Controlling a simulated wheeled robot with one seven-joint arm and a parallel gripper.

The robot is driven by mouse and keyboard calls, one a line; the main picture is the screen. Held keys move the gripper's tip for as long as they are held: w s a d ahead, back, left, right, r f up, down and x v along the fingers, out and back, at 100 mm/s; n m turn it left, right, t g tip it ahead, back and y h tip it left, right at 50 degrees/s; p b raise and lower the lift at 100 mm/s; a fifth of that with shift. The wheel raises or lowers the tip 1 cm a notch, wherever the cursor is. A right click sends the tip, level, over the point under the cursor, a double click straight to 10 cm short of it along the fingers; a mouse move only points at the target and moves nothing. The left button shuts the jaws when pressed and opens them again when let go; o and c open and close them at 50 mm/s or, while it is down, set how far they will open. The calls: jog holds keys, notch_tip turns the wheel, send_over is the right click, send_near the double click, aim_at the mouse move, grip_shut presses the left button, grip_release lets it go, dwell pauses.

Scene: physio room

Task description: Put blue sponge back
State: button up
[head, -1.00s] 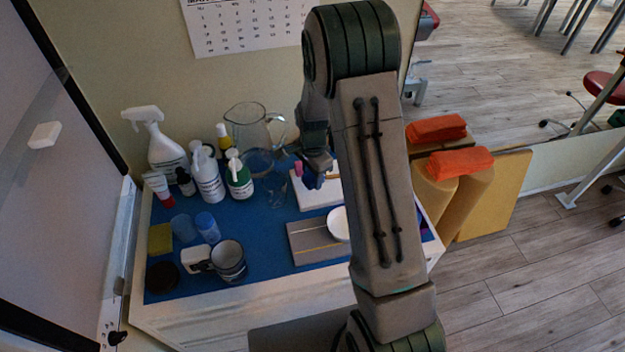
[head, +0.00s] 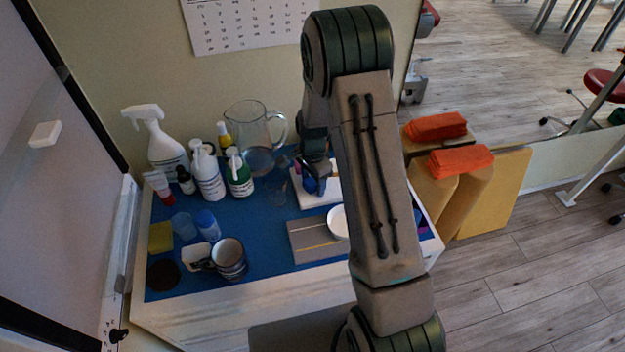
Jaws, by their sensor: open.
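My gripper (head: 313,184) hangs over the back part of the blue-topped cabinet (head: 265,228), above a white board or tray (head: 312,201). It is open, but its fingers are small and partly hidden by my arm. A dark blue shape shows right at the fingertips. I cannot tell whether it is the blue sponge or part of the gripper. No other blue sponge is clearly visible; my arm hides part of the cabinet top. A yellow, sponge-like square (head: 160,237) lies at the left edge.
A glass jug (head: 250,128), spray bottle (head: 163,145) and several bottles crowd the back left. A mug (head: 230,259), blue cup (head: 207,226) and dark disc (head: 163,275) stand in front. A grey board (head: 308,243) and white bowl (head: 338,222) lie near my arm.

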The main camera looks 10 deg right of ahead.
aim_at(313, 180)
notch_tip(313, 180, up, 12)
jog(key=f, duration=0.1)
jog(key=s+r+n+t, duration=0.2)
jog(key=s+r+n, duration=0.4)
jog(key=s+r, duration=0.5)
jog(key=s+r+n+t, duration=0.1)
jog(key=s+r+n, duration=0.2)
jog(key=s+n, duration=0.4)
jog(key=s+b, duration=0.1)
jog(key=s, duration=0.5)
jog(key=shift+s+n, duration=0.15)
jog(key=shift+n, duration=0.25)
